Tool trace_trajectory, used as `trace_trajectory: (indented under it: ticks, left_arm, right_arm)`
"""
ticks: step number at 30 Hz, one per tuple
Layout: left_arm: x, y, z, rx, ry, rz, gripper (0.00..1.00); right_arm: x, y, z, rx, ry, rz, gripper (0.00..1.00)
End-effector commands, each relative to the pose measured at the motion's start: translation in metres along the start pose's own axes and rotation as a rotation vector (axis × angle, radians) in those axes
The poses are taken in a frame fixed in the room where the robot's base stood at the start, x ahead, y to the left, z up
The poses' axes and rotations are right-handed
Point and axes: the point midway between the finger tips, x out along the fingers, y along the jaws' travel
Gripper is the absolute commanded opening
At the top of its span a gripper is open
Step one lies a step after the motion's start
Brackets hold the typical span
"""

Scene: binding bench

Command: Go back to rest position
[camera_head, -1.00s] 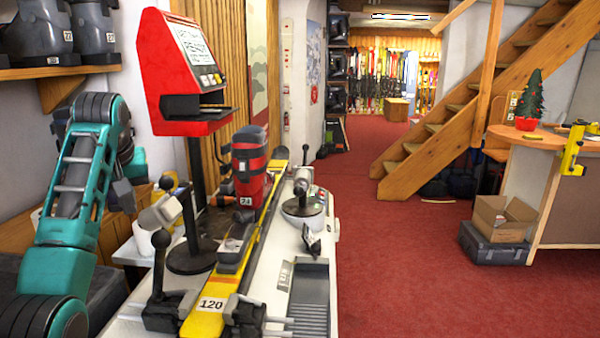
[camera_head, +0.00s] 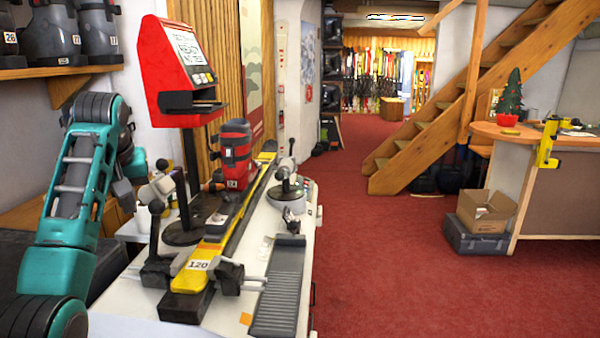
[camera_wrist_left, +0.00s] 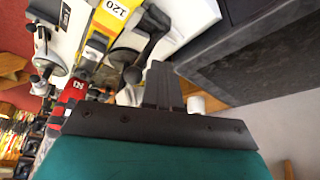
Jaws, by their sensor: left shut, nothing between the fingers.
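My left arm stands folded at the left of the head view, and its gripper (camera_head: 124,194) hangs beside the bench's left side, partly hidden by the arm. In the left wrist view the dark fingers (camera_wrist_left: 163,88) are together with nothing between them. They are apart from the yellow ski (camera_head: 211,253) and the red boot (camera_head: 236,160) on the bench. The ski also shows in the left wrist view (camera_wrist_left: 101,38). My right gripper is in neither view.
The white bench (camera_head: 262,232) carries clamps and a grey ridged pad (camera_head: 277,290). A red terminal (camera_head: 178,75) stands behind it. Boots (camera_head: 50,38) sit on a shelf above my left arm. Red carpet (camera_head: 390,265) is clear to the right, before a counter (camera_head: 570,185) and a box (camera_head: 484,213).

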Motion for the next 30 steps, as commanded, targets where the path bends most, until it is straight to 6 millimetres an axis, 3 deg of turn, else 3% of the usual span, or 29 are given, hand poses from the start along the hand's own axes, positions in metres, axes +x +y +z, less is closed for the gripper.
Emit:
trace_trajectory:
  ticks: [8,11,18,24,30]
  left_arm:
    - [0.069,0.002,0.061,0.104,-0.003,-0.021,0.00]
    - [0.095,0.001,0.092,0.152,-0.006,-0.024,0.00]
    - [0.146,-0.005,0.192,0.291,-0.017,-0.008,0.00]
    - [0.164,-0.016,0.282,0.399,-0.032,0.029,0.00]
    - [0.156,-0.030,0.367,0.487,-0.050,0.083,0.00]
  right_arm:
    - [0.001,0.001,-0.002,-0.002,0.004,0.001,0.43]
    - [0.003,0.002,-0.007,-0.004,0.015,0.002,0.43]
    - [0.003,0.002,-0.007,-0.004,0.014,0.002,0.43]
    - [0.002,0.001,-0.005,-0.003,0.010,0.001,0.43]
    - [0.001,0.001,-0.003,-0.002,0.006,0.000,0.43]
